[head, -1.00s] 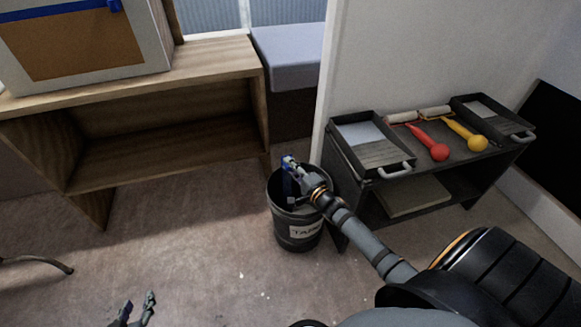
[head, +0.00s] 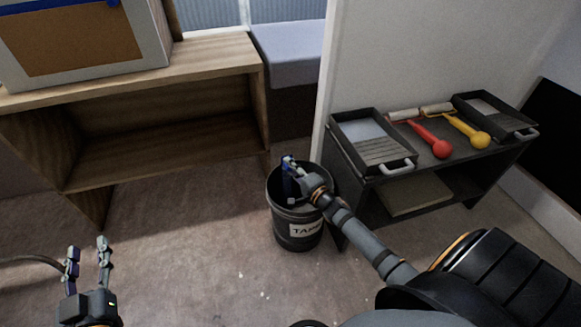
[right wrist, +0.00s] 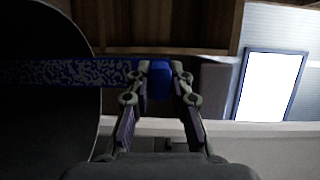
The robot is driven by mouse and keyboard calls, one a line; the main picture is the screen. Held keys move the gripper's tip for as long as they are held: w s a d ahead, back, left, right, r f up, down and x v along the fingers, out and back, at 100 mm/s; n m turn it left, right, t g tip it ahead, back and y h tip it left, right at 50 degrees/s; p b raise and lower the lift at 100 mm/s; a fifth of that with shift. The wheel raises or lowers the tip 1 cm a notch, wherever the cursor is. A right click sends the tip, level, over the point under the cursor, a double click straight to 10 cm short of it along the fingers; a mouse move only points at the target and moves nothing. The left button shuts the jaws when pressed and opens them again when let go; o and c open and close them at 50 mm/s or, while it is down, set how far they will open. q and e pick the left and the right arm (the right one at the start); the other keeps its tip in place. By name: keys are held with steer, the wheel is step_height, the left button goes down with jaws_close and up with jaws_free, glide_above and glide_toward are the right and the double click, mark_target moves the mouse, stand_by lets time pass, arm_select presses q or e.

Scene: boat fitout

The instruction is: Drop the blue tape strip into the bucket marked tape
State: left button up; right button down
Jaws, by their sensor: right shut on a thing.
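The dark bucket (head: 283,228) stands on the floor in the middle of the head view, with a white label reading TAPE. My right gripper (head: 293,181) is over the bucket's mouth, shut on the blue tape strip (head: 287,186). In the right wrist view, the strip (right wrist: 75,72) runs left from between the fingertips (right wrist: 160,76), with a speckled face and a plain blue end. How far it hangs into the bucket is unclear. My left gripper (head: 88,262) is open and empty at the lower left, well away from the bucket.
A dark shelf unit (head: 366,200) with trays and red and yellow tools stands right of the bucket. A wooden bench (head: 170,120) carries a box (head: 157,40) at the left. A white partition (head: 420,60) stands behind. The floor left of the bucket is clear.

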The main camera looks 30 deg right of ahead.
steer(key=shift+c, duration=2.4)
jaws_free()
steer(key=shift+s, duration=0.25)
steer(key=s+p, duration=0.4)
steer(key=s, duration=0.3)
steer(key=shift+d, duration=0.45)
